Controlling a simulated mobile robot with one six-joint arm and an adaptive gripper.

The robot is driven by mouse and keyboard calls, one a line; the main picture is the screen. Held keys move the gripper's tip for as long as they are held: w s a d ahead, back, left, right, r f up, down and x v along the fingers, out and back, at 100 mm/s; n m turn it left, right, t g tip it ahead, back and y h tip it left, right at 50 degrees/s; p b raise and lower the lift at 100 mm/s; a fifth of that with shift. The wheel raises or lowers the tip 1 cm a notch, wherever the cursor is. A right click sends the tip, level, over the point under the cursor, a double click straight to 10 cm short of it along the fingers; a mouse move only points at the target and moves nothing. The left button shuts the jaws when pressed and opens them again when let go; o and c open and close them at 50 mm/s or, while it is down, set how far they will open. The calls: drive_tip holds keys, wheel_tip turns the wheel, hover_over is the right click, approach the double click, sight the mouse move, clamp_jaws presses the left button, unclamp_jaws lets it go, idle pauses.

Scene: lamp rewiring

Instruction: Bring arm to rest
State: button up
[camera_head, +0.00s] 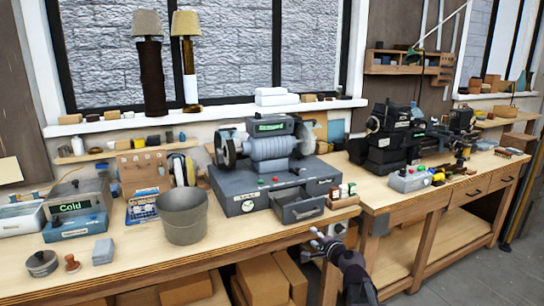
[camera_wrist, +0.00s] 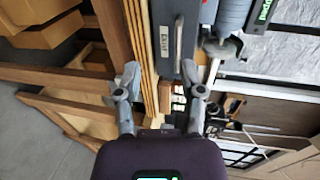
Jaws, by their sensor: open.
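My gripper (camera_head: 322,236) is in front of the workbench's front edge in the head view, near the open drawer of the grey grinder machine. In the wrist view my gripper (camera_wrist: 163,88) shows two fingers spread apart with nothing held between them. The bench edge, a drawer front and a small rack of bottles lie beyond the fingers there. My arm comes in from the bottom of the head view, right of the middle.
The workbench (camera_head: 150,262) carries a metal bucket (camera_head: 183,216), the grinder machine (camera_head: 263,178) with its drawer (camera_head: 300,209) pulled out, and a lathe (camera_head: 400,140) farther right. Cardboard boxes (camera_head: 262,280) sit below the bench. Open floor (camera_head: 480,275) lies at the right.

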drive_tip(key=s+a+f+n+g+h+p, duration=0.1)
drive_tip(key=s+f+n+g+p, duration=0.1)
drive_tip(key=s+n+g+p, duration=0.3)
drive_tip(key=s+a+f+n+g+h+p, duration=0.1)
drive_tip(key=s+a+f+n+g+p, duration=0.1)
drive_tip(key=s+n+g, duration=0.45)
drive_tip(key=s+d+n+g+h+p, duration=0.1)
drive_tip(key=s+d+h+p, duration=0.3)
drive_tip(key=s, duration=0.7)
drive_tip(key=shift+s+d+r+n+g, duration=0.2)
drive_tip(key=shift+s+d+n+g, duration=0.15)
drive_tip(key=shift+d+g, duration=0.65)
drive_tip(key=shift+d, duration=0.2)
